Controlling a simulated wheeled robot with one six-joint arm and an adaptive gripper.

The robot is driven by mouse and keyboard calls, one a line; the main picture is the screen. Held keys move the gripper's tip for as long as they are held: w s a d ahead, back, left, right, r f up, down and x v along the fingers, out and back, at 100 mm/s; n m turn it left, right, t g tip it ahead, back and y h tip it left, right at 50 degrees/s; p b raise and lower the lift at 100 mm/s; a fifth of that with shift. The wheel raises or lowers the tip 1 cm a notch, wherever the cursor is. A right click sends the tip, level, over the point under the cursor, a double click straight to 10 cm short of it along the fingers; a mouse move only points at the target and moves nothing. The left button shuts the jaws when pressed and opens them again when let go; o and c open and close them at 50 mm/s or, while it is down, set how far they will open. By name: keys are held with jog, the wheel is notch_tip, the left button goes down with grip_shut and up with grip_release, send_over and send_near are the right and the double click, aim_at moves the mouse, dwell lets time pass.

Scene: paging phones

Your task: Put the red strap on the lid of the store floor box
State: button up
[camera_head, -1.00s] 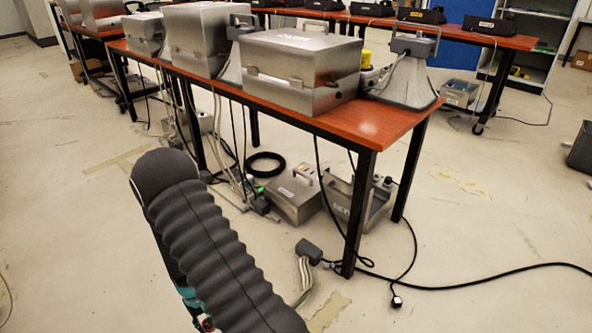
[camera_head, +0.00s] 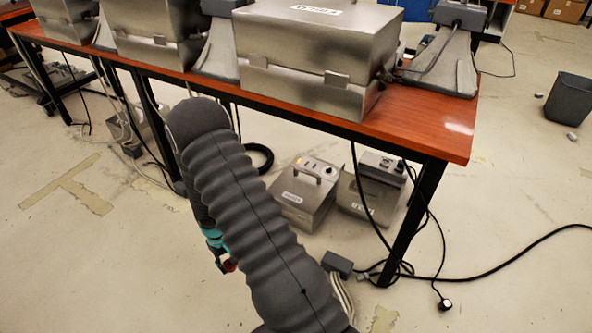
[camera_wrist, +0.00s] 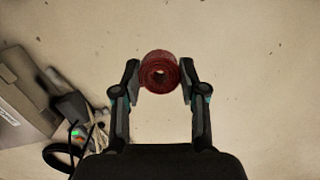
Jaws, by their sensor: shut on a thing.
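The red strap (camera_wrist: 159,72) is a rolled coil between the fingertips of my gripper (camera_wrist: 159,78) in the wrist view. My gripper is shut on it and holds it over the pale floor. In the head view, my padded arm hides most of the gripper. Two silver floor boxes stand under the table: a left one with a handle on its lid (camera_head: 303,190) and a right one (camera_head: 368,192). Their labels are too small to read, so I cannot tell which is the store box. Part of a grey box (camera_wrist: 22,100) shows at the wrist view's left edge.
A red-brown table (camera_head: 420,120) with several metal cases stands over the floor boxes. Its black leg (camera_head: 412,225) is right of them. Cables and a grey plug block (camera_head: 337,264) lie in front. A dark bin (camera_head: 568,98) stands far right. The right foreground floor is mostly clear.

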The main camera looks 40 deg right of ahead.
jog(key=w+d+f+n+b, duration=0.3)
jog(key=w+d+n, duration=0.1)
jog(key=w+d, duration=0.5)
notch_tip(320, 180, up, 3)
jog(key=n+t+h+b, duration=0.2)
jog(key=n+b, duration=0.4)
jog(key=n, duration=0.7)
send_over(297, 193)
jog(key=shift+w+a+f+b, duration=0.15)
jog(key=shift+f+b, duration=0.35)
jog(key=shift+f, duration=1.15)
jog(key=shift+s+a+f+b, duration=0.15)
jog(key=shift+f+b, duration=0.35)
jog(key=shift+f, duration=1.15)
jog(key=shift+w+f+b, duration=0.1)
jog(key=shift+f+b, duration=0.4)
jog(key=shift+f, duration=0.05)
jog(key=o, duration=0.9)
jog(key=shift+o, duration=0.2)
